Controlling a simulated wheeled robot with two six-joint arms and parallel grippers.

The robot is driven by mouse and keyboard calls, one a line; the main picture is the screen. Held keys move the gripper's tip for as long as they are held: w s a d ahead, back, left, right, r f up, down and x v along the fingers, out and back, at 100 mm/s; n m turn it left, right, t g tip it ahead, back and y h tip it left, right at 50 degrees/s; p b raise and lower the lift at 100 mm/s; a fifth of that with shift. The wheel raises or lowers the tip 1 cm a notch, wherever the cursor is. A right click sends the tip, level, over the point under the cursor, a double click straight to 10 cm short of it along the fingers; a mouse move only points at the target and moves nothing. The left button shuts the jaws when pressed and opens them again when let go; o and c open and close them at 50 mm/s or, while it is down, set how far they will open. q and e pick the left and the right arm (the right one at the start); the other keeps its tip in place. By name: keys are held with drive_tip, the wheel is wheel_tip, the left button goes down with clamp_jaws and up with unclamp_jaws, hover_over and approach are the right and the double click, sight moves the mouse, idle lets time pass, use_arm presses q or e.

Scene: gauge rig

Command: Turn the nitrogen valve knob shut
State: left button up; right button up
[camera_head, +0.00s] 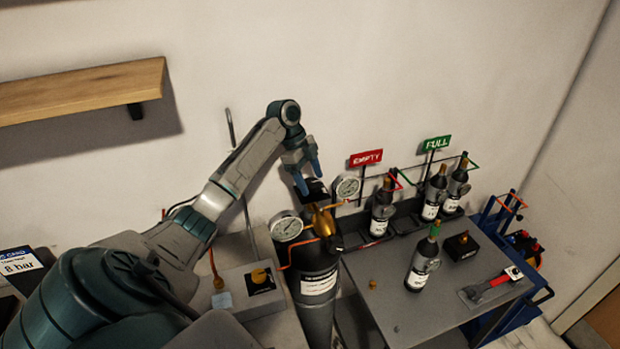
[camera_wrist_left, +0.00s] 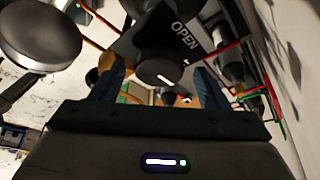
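A dark nitrogen cylinder (camera_head: 318,310) with a white label stands in the middle of the head view, with a brass valve body (camera_head: 320,220) on top. The black valve knob (camera_wrist_left: 160,62) shows in the left wrist view, with a white mark on its face and a plate reading OPEN (camera_wrist_left: 185,37) behind it. My left gripper (camera_head: 309,181) comes down over the valve top. In the wrist view its blue fingers are apart, one on each side of the knob in the picture; contact cannot be told. My right gripper is not in view.
Two round gauges (camera_head: 286,226) (camera_head: 347,188) flank the valve closely. A grey box with a yellow knob (camera_head: 261,276) stands at left. Small dark bottles (camera_head: 422,263) stand right, some in a rack under EMPTY (camera_head: 366,158) and FULL (camera_head: 436,143) signs. A wooden shelf (camera_head: 80,92) hangs upper left.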

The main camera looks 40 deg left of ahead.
use_arm(q)
drive_tip(key=shift+a+r, duration=0.1)
drive_tip(key=shift+r, duration=0.05)
drive_tip(key=v, duration=1)
drive_tip(key=shift+r, duration=0.2)
drive_tip(key=shift+s+a+f, duration=0.1)
idle(0.3)
